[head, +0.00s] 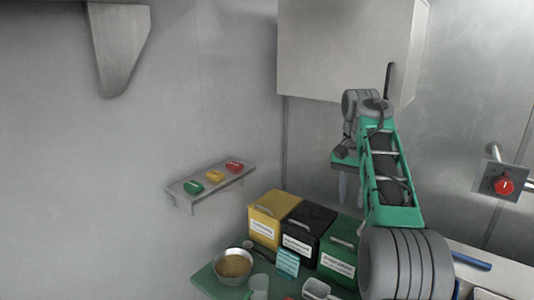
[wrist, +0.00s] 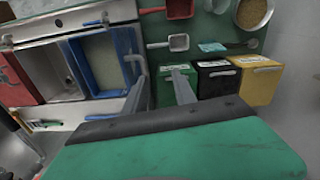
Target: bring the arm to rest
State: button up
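My arm (head: 388,165), green and grey, is raised over the right part of the counter in the head view. My gripper (head: 350,190) points down above the lidded bins, and nothing shows in it. In the wrist view its two grey fingers (wrist: 152,62) stand apart with only the counter scene behind them. The fingertips touch nothing that I can make out.
Yellow (head: 272,215), black (head: 308,230) and green (head: 340,250) bins stand below, near a bowl of beans (head: 234,264). A wall cabinet (head: 345,50) is close behind the arm. A wall shelf (head: 210,185) is left; a red knob (head: 503,186) is right.

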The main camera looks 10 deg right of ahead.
jog(key=s+a+f+n+t, duration=0.3)
jog(key=s+a+n, duration=0.1)
jog(key=s+a, duration=0.65)
jog(key=s+a+f+n+t, duration=0.1)
jog(key=s+a+f+n, duration=0.2)
jog(key=s+f, duration=0.9)
jog(key=shift+s+a+f+n, duration=0.25)
jog(key=shift+s+a+n, duration=0.05)
jog(key=shift+s+a, duration=0.15)
